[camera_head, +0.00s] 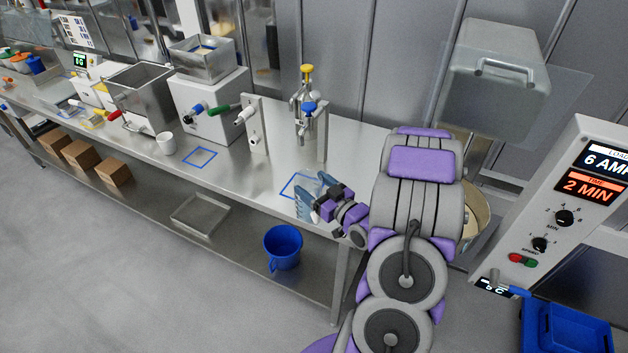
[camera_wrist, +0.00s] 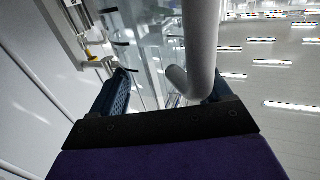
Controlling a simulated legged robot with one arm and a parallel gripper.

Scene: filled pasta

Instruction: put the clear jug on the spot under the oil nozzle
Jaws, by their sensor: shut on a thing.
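The clear jug (camera_wrist: 150,45) fills the upper middle of the wrist view, with its pale handle (camera_wrist: 200,50) between my blue fingers. In the head view, my gripper (camera_head: 316,197) is at the front edge of the steel bench, shut on the jug. The jug's body is hard to make out there. The blue-outlined spot (camera_head: 286,190) is on the bench top, partly hidden by my gripper. The oil dispenser (camera_head: 303,95), with a yellow cap and blue handle, stands above and behind it. I cannot tell whether the jug touches the bench.
A white cup (camera_head: 165,143) and another blue-outlined square (camera_head: 201,157) are farther left on the bench. A metal post (camera_head: 257,130) stands left of the dispenser. A blue bucket (camera_head: 283,247) is below the bench. A control panel (camera_head: 560,205) stands at right.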

